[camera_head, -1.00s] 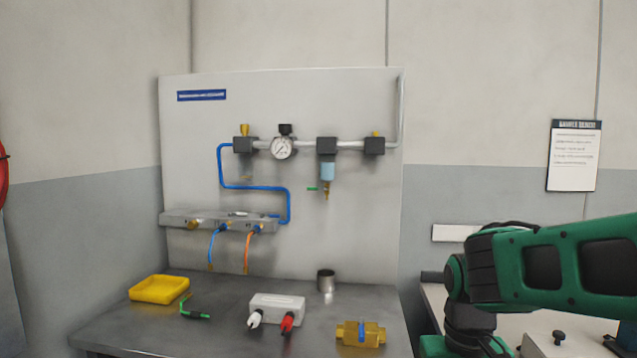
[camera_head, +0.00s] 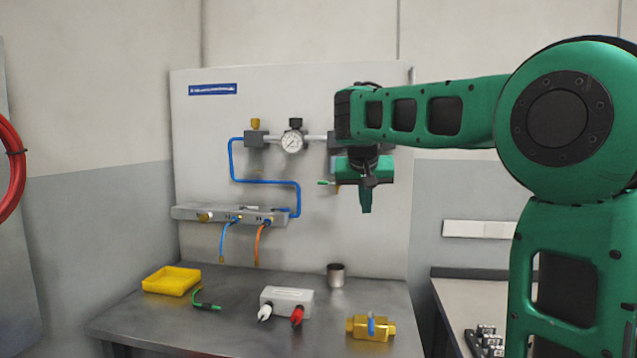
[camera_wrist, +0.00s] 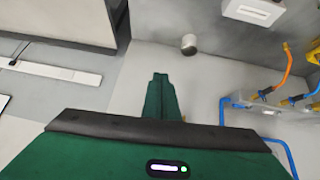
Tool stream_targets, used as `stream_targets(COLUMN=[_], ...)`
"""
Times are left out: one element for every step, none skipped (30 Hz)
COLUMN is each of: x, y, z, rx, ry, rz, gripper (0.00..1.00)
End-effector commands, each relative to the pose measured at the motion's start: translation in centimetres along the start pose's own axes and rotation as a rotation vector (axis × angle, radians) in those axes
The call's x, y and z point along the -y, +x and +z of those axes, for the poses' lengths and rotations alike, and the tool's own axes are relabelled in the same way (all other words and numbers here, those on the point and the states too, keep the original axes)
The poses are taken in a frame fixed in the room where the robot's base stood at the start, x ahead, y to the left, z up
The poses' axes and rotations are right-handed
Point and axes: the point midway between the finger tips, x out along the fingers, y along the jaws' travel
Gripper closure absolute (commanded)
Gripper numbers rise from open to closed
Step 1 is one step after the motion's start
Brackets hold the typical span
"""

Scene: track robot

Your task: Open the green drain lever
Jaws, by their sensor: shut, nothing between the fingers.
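The green drain lever (camera_head: 323,183) is a small bar sticking out to the left, below the filter on the panel's pipe line. The filter's pale blue bowl (camera_head: 333,160) is mostly hidden behind my arm. My gripper (camera_head: 366,208) points down in front of the panel, just right of the lever in the head view. Its fingers are shut and empty. Whether it touches the lever or filter cannot be told. In the wrist view the shut green fingers (camera_wrist: 160,80) reach forward, and I cannot make out the lever there.
A pressure gauge (camera_head: 292,142) and a manifold (camera_head: 228,215) with blue and orange hoses are left of my gripper. On the bench below are a metal cup (camera_head: 336,276), a brass valve (camera_head: 371,328), a grey box (camera_head: 288,300) and a yellow tray (camera_head: 171,281).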

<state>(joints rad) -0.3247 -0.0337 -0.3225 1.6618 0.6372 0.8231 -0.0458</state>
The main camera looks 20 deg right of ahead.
Motion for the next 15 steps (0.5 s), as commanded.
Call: stream_targets(x=[2.3, 3.4, 4.8, 5.8, 6.8, 8.1, 8.9, 9.7, 10.6, 11.3, 11.8, 12.4, 12.8, 13.1, 13.3], y=[-0.8, -1.3, -2.0, -2.6, -3.1, -3.9, -4.4, -4.9, -5.6, -6.0, -6.4, -6.8, -7.0, -7.3, -7.5], z=[-2.0, -3.1, -4.4, -5.4, -6.2, -7.2, -7.8, -8.4, -9.1, -9.4, -9.8, -10.1, -10.3, -10.5, -10.7], rx=[-0.044, -0.069, -0.102, -0.126, -0.149, -0.177, -0.195, -0.213, -0.234, -0.248, -0.259, -0.272, -0.28, -0.287, -0.294], ry=[-0.001, 0.002, 0.006, 0.011, 0.013, 0.019, 0.021, 0.025, 0.029, 0.031, 0.034, 0.037, 0.038, 0.04, 0.041], rz=[-0.006, -0.008, -0.012, -0.015, -0.018, -0.023, -0.026, -0.028, -0.032, -0.035, -0.037, -0.04, -0.042, -0.043, -0.045], gripper=[1.0, 1.0, 1.0, 1.0, 1.0, 1.0, 1.0, 1.0, 1.0, 1.0, 1.0, 1.0, 1.0, 1.0, 1.0])
